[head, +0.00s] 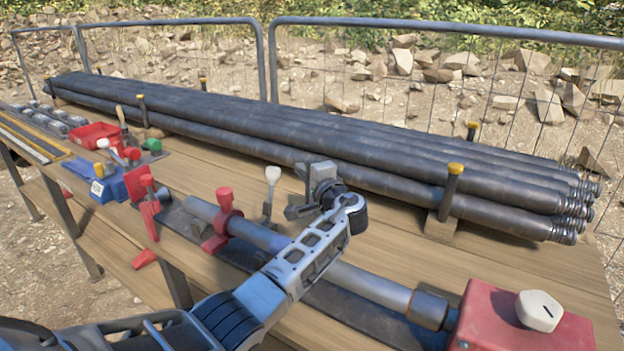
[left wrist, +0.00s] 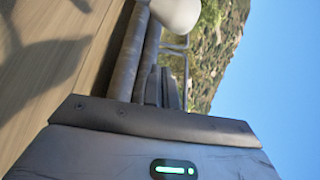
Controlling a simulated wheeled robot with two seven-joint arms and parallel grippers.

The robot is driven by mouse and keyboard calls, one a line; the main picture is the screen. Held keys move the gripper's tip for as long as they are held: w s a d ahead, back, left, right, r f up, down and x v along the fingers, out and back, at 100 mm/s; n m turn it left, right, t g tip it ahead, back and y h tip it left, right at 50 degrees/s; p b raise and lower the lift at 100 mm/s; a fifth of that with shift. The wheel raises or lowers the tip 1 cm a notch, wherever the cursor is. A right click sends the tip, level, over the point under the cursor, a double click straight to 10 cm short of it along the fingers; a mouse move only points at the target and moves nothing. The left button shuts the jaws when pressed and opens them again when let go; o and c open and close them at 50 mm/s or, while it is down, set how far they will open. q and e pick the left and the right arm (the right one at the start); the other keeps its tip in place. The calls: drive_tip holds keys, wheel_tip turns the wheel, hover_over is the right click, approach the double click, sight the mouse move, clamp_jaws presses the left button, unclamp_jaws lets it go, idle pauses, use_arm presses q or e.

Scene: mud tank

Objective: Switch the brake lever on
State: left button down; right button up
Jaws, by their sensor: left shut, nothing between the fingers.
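A lever with a white knob (head: 271,175) and a dark stem stands upright on the bench, just left of my left gripper. Its label is not visible, so I cannot confirm that it is the brake lever. In the left wrist view a large white knob (left wrist: 178,14) shows close at the top edge. My right gripper is not in view.
A long grey rod (head: 375,287) runs through a red clamp (head: 222,218) to a red box (head: 520,318). Stacked dark pipes (head: 330,135) lie behind the lever, held by yellow-topped posts. Red and blue fittings (head: 110,187) crowd the left. A wire fence (head: 440,65) stands behind.

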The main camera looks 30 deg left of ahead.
sight(272, 198)
use_arm(q)
drive_tip(key=s+a+p, duration=0.2)
drive_tip(key=s, duration=0.1)
drive_tip(key=shift+a+r, duration=0.1)
drive_tip(key=shift+a, duration=0.05)
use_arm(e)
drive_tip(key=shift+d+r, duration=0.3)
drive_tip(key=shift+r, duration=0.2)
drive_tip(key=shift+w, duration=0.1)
